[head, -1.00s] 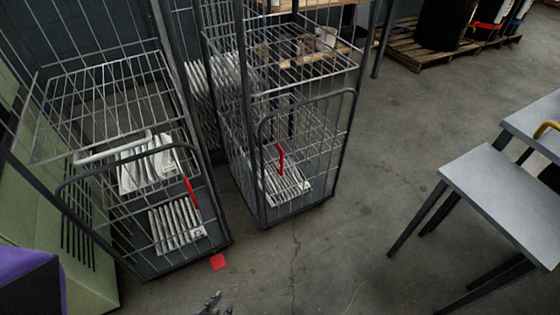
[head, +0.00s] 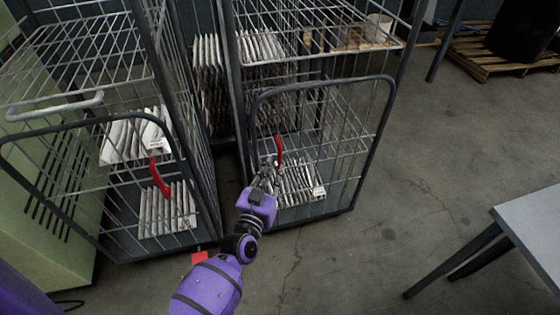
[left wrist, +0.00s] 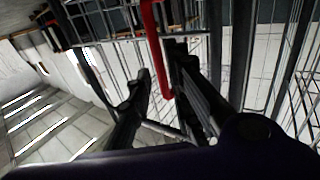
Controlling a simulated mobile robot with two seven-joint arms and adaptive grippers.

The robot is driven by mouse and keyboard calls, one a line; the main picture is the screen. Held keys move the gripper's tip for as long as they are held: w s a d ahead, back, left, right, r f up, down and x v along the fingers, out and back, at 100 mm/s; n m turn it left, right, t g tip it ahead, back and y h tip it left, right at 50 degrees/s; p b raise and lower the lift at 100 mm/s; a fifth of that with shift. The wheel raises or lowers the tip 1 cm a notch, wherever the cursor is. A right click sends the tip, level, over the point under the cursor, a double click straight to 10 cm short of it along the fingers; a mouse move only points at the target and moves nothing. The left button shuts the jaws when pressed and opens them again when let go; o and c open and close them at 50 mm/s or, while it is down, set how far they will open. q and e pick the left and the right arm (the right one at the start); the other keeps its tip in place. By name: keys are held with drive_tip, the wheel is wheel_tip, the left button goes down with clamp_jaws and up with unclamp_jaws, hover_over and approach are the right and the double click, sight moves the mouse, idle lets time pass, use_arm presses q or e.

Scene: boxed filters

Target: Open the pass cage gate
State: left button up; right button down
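Two wire cages with half-height, dark-framed gates stand side by side; I cannot tell which is the pass cage. The right cage's gate (head: 320,83) stands across its front and has a red handle (head: 279,150). My left gripper (head: 266,168) is at this handle, in front of the gate. In the left wrist view, the red handle (left wrist: 154,45) hangs between the spread dark fingers (left wrist: 160,72), with no clear grip on it. The left cage's gate (head: 95,122) has its own red handle (head: 159,178). My right gripper is not in view.
White pleated filters (head: 295,185) stand inside the right cage, and more (head: 165,210) in the left one. A grey table (head: 530,225) is at the right. The floor between the right cage and table is clear.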

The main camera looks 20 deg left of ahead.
sight(279, 161)
use_arm(q)
drive_tip(key=w, duration=0.5)
drive_tip(key=shift+w, duration=0.1)
clamp_jaws()
